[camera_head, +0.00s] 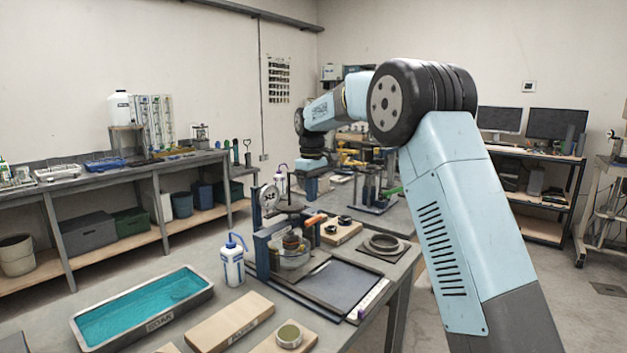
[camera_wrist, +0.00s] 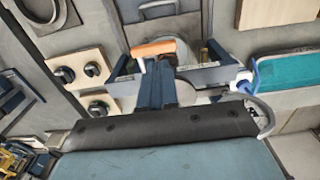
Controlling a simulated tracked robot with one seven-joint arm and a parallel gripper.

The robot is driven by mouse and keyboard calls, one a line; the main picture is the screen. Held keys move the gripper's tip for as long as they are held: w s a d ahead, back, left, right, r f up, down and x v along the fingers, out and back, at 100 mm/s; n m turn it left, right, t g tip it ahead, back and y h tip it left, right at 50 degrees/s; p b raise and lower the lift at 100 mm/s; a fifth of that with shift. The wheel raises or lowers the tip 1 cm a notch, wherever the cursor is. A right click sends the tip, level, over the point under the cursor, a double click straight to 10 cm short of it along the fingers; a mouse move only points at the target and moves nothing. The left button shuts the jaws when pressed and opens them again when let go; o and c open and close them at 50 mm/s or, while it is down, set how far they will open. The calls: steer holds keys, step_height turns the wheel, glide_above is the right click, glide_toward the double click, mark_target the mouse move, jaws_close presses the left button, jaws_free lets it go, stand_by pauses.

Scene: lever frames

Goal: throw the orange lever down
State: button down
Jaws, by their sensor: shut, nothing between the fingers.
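The orange lever (camera_head: 315,220) is a short orange handle on a frame with blue posts (camera_head: 262,256), standing on the near workbench. In the head view the handle lies slightly tilted. In the wrist view the orange handle (camera_wrist: 153,48) shows just beyond my fingertips; whether they touch it I cannot tell. My gripper (camera_wrist: 156,68) is shut and empty, with its dark fingers pointing toward the handle. In the head view my arm's end hangs above and behind the frame, and the fingertips are hard to make out there.
A green lever (camera_head: 393,191) and a yellow lever (camera_head: 352,160) stand farther back. A wooden board with black knobs (camera_head: 338,229) is close to the orange handle. A white squeeze bottle (camera_head: 233,265) stands left of the frame. A teal-filled tray (camera_head: 143,307) lies at the near left.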

mark_target(312, 219)
step_height(312, 219, down, 6)
steer(key=shift+r, duration=0.1)
stand_by(0.4)
